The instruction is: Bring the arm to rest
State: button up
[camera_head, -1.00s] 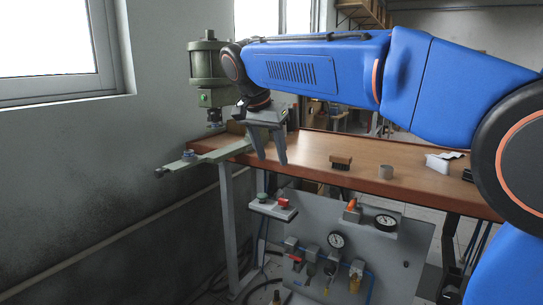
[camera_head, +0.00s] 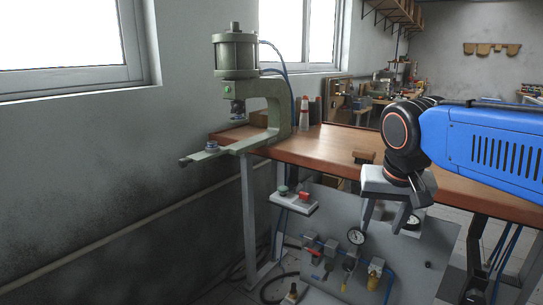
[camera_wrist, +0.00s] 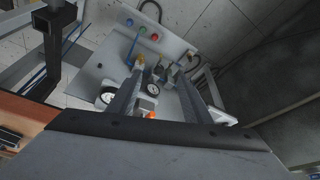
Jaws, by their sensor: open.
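My gripper (camera_head: 388,222) is at the right in the head view, hanging from my blue arm in front of the workbench's front edge. Its two grey fingers point down and stand apart with nothing between them. In the wrist view my gripper (camera_wrist: 158,97) shows its fingers spread above the pneumatic panel (camera_wrist: 178,75), which lies beyond the fingertips. In the head view part of the panel (camera_head: 328,215) is hidden behind my gripper.
A green pneumatic press (camera_head: 236,60) stands at the left end of the wooden workbench (camera_head: 330,145). A brush (camera_head: 364,156) lies on the bench.

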jog(key=s+d+f+n+t, duration=0.1)
jog(key=s+d+f, duration=0.3)
jog(key=s+f, duration=0.9)
jog(key=shift+d+f+n+y, duration=0.3)
jog(key=shift+n+y, duration=0.1)
jog(key=shift+n, duration=0.4)
